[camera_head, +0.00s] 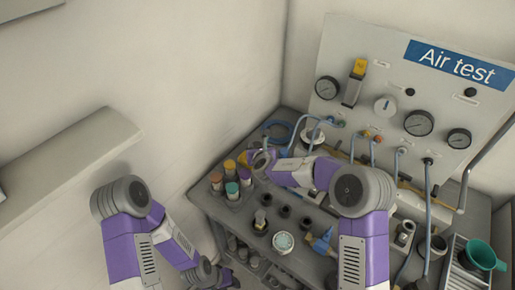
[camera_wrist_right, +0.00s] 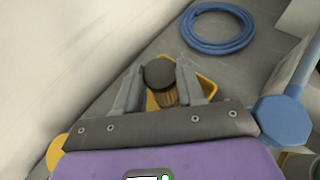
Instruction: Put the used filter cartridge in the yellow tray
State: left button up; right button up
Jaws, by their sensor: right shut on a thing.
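The used filter cartridge (camera_wrist_right: 160,80) has a dark round cap and a ribbed yellow-brown body. My right gripper (camera_wrist_right: 162,88) is shut on it, with one finger on each side. The yellow tray (camera_wrist_right: 207,88) shows behind and below the cartridge in the right wrist view, partly hidden by the fingers. I cannot tell whether the cartridge touches it. In the head view my right gripper (camera_head: 261,160) is over the back left of the bench, and the cartridge is too small to make out there. My left gripper (camera_head: 222,279) is low at the bottom edge; its fingers are unclear.
A coiled blue hose (camera_wrist_right: 218,28) lies beyond the tray. Several coloured-top cylinders (camera_head: 231,188) stand at the bench's left edge. A gauge panel marked Air test (camera_head: 385,95) rises behind the bench. A green funnel (camera_head: 482,255) is at the right.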

jog(key=shift+f+b, duration=0.15)
jog(key=shift+b, duration=0.15)
jog(key=o, duration=1)
jog(key=shift+o, duration=0.2)
jog(key=shift+s+r+p, duration=0.25)
jog(key=shift+r+p, duration=0.1)
jog(key=shift+r, duration=0.05)
jog(key=v, duration=1.1)
jog(key=shift+s, duration=0.3)
jog(key=shift+d, duration=0.1)
